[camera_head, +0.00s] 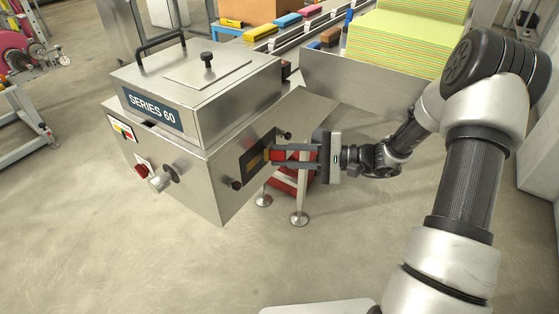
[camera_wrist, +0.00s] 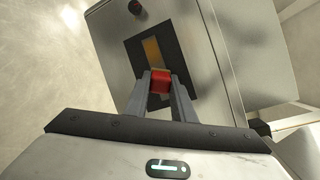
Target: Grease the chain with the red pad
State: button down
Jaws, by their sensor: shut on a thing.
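My gripper (camera_head: 276,156) is at the side of the steel SERIES 60 machine, in front of a dark rectangular opening (camera_head: 247,166). Its two fingers are shut on the red pad (camera_head: 295,153), which also shows between the fingertips in the wrist view (camera_wrist: 160,84). A brownish-orange strip, which looks like the chain (camera_wrist: 152,50), lies inside the dark opening. The pad is at the near end of this strip. I cannot tell whether it touches the strip, and the pad and fingers hide part of it.
The machine (camera_head: 200,160) has dark knobs beside the opening and a red knob on its front. Red items (camera_head: 290,184) sit low under it by a metal leg. A conveyor with coloured packs and a yellow-green stack (camera_head: 405,40) stand behind. Open floor lies in front.

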jog(key=w+d, duration=0.1)
jog(key=w+d+b, duration=0.1)
jog(key=w, duration=0.1)
jog(key=shift+w+d+r, duration=0.1)
jog(key=shift+d, duration=0.1)
jog(key=shift+r, duration=0.1)
jog(key=shift+a, duration=0.1)
jog(key=shift+s+a+p, duration=0.25)
jog(key=shift+s+a, duration=0.9)
jog(key=shift+s, duration=0.35)
jog(key=shift+s+a+p, duration=0.2)
jog(key=shift+s+a, duration=0.95)
jog(key=shift+s, duration=0.3)
jog(key=shift+f, duration=0.2)
jog(key=shift+d, duration=0.15)
jog(key=shift+s+d, duration=0.95)
jog(key=shift+d, duration=0.2)
jog(key=shift+s+d, duration=0.9)
jog(key=shift+d, duration=0.25)
